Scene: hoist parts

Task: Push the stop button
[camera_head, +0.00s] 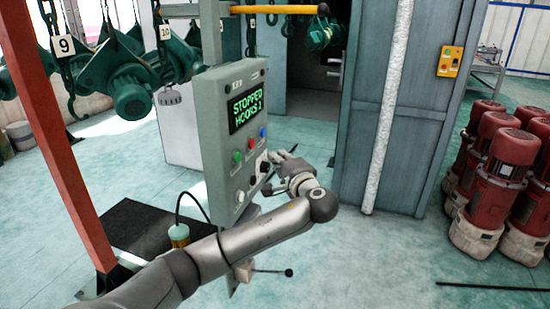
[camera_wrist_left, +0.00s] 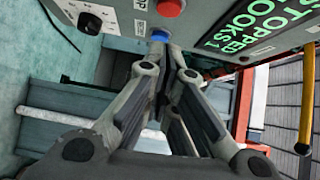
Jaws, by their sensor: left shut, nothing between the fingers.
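The grey control box (camera_head: 222,130) has a screen (camera_head: 246,108) with green text reading STOPPED and HOOKS. Below the screen are a green button (camera_head: 237,157), a red button (camera_head: 249,142) and a blue button (camera_head: 263,132). The red button (camera_wrist_left: 171,7) and blue button (camera_wrist_left: 159,36) also show in the left wrist view. My left gripper (camera_head: 274,160) is shut and empty, at the box's right side. In the wrist view its fingertips (camera_wrist_left: 164,50) point at the blue button and overlap its lower edge; contact cannot be told. My right gripper is not in view.
A black knob (camera_wrist_left: 89,22) sits near the buttons on the panel. A red post (camera_head: 65,140) stands left of the box. Green hoists (camera_head: 130,90) hang behind it. Red motors (camera_head: 500,165) stand at the right. A yellow bar (camera_head: 275,9) runs above.

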